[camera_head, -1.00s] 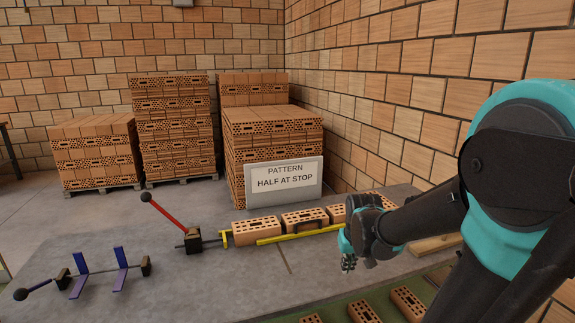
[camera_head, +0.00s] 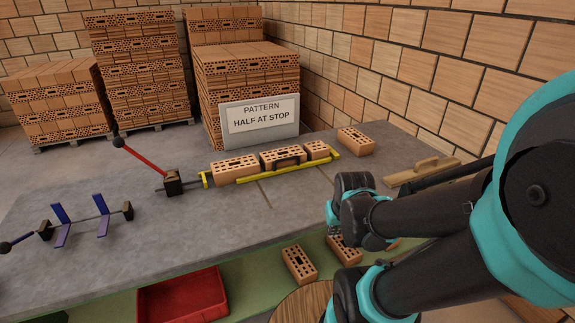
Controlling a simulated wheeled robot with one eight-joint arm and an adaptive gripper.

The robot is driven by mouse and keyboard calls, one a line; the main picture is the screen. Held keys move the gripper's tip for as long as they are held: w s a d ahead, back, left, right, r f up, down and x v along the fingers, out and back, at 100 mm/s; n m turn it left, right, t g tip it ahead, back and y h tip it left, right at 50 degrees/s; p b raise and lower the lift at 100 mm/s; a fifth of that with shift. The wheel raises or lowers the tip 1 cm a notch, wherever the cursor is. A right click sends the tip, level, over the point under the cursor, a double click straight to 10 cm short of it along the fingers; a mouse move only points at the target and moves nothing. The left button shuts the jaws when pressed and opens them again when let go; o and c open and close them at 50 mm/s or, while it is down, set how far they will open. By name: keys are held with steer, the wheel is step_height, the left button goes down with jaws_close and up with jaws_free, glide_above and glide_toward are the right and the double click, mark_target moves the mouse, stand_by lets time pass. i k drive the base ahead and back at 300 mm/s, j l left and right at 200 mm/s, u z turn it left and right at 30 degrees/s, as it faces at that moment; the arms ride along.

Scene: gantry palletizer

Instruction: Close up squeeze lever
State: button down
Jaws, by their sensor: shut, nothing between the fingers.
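The squeeze lever (camera_head: 145,158) is a red rod with a black knob, tilted up to the left from a dark block (camera_head: 174,182) on the grey table. A yellow end plate (camera_head: 207,180) stands between that block and the row of bricks. The row holds two longer bricks (camera_head: 235,168) (camera_head: 271,162) and a shorter one (camera_head: 317,150) at its right end, along a yellow rail (camera_head: 288,171). My gripper (camera_head: 334,231) is shut and empty near the table's front edge, right of and well apart from the lever. My arm reaches in from the right.
A blue-armed fixture (camera_head: 62,228) with a black-knobbed rod stands at the left. A loose brick (camera_head: 355,142) and a wooden float (camera_head: 422,170) lie at the right. A red bin (camera_head: 183,297) and bricks (camera_head: 298,264) are below the front edge. A sign (camera_head: 260,118) stands behind the row.

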mark_target(117, 142)
steer(key=u, duration=1.25)
